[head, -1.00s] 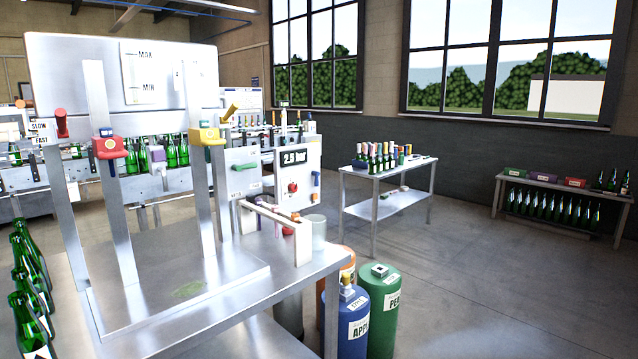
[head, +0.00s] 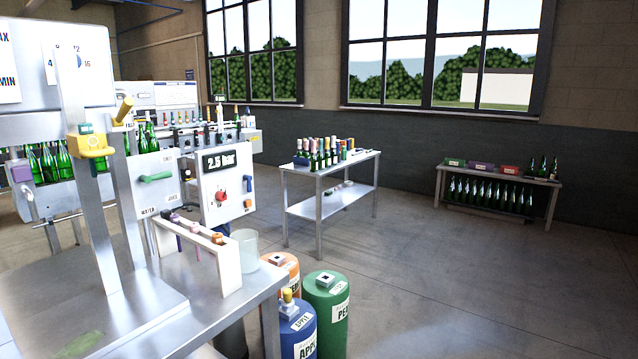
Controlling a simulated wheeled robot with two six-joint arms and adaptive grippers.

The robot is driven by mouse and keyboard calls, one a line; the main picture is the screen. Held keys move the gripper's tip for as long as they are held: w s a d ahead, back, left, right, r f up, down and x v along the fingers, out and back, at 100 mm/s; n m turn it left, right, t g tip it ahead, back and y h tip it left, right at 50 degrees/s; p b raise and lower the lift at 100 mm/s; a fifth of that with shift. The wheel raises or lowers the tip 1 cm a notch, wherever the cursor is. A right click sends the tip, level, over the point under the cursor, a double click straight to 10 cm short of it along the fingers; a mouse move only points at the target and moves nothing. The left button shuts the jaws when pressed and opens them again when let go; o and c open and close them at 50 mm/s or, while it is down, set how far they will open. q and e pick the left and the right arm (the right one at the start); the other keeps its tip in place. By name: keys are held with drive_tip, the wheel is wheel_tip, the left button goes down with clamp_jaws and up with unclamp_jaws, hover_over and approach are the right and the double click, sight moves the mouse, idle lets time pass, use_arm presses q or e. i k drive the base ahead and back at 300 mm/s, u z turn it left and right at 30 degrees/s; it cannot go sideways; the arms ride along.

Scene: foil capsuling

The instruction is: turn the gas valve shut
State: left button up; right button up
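A gas control panel (head: 210,198) stands at the left middle of the head view, with a display reading 2.5 bar. A green lever handle (head: 155,177) is on the neighbouring panel, lying roughly level. I cannot tell which part is the gas valve. Neither of my grippers is in view.
A steel bench (head: 200,318) with a filling stand fills the left foreground. A white rack (head: 228,272) and a clear beaker (head: 245,246) sit near its far edge. A bottle table (head: 335,200) stands behind. The floor to the right is open.

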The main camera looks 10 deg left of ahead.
sight(249, 177)
drive_tip(key=z, duration=0.5)
drive_tip(key=i, duration=2.35)
drive_tip(key=u, duration=0.5)
